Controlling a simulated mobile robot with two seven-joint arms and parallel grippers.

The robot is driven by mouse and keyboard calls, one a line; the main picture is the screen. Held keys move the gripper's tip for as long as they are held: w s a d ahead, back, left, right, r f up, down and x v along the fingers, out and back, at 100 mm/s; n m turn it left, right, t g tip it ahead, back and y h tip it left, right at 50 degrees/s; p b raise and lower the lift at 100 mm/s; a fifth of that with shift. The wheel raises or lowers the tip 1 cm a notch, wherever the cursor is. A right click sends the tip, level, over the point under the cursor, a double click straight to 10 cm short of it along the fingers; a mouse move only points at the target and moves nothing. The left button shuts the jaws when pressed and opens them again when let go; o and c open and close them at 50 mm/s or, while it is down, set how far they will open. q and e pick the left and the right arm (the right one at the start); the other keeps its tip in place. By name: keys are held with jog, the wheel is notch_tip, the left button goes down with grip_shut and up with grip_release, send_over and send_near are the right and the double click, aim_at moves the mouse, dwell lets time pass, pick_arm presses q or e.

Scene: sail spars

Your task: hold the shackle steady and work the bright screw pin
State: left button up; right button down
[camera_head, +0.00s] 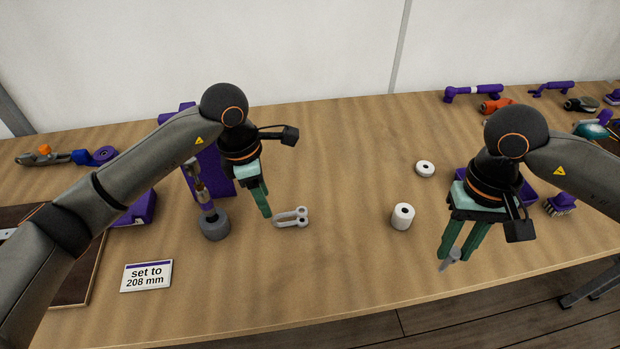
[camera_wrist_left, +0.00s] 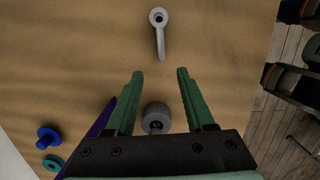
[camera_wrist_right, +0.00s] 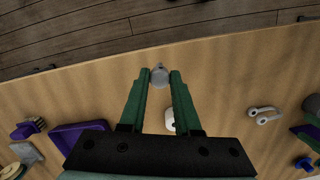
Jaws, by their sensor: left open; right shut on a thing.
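The light grey shackle (camera_head: 291,217) lies on the wooden table in the middle of the head view. It also shows in the left wrist view (camera_wrist_left: 160,32), beyond the fingertips, and in the right wrist view (camera_wrist_right: 265,114). My left gripper (camera_head: 267,212) is open and empty, its fingertips just left of the shackle in the head view; its open jaws show in the left wrist view (camera_wrist_left: 160,72). My right gripper (camera_head: 456,255) is shut on the bright grey screw pin (camera_head: 452,259), near the front table edge. The pin's round end (camera_wrist_right: 160,76) shows between the right fingertips.
A white roll (camera_head: 403,217) and a smaller white ring (camera_head: 425,168) stand between the grippers. A grey round weight (camera_head: 215,226) stands left of my left gripper. A sign (camera_head: 147,276) reads "set to 208 mm". The front middle of the table (camera_head: 330,275) is clear.

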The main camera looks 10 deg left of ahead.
pick_arm(q)
jog(key=f, duration=0.4)
jog(key=shift+s+d+f, duration=0.15)
jog(key=shift+d+f, duration=0.25)
pick_arm(e)
jog(key=shift+s+r, duration=0.15)
pick_arm(q)
jog(key=shift+f+b, duration=0.7)
jog(key=shift+f, duration=0.1)
pick_arm(e)
jog(key=shift+f, duration=0.8)
pick_arm(q)
jog(key=shift+d+f+b, duration=0.2)
jog(key=shift+f+b, duration=0.4)
jog(key=shift+f, duration=0.05)
pick_arm(e)
jog(key=shift+f, duration=0.6)
pick_arm(q)
jog(key=shift+r, duration=0.1)
jog(key=shift+c, duration=1)
pick_arm(e)
jog(key=shift+r, duration=0.1)
pick_arm(q)
grip_shut()
jog(key=shift+c, duration=0.8)
grip_release()
grip_shut()
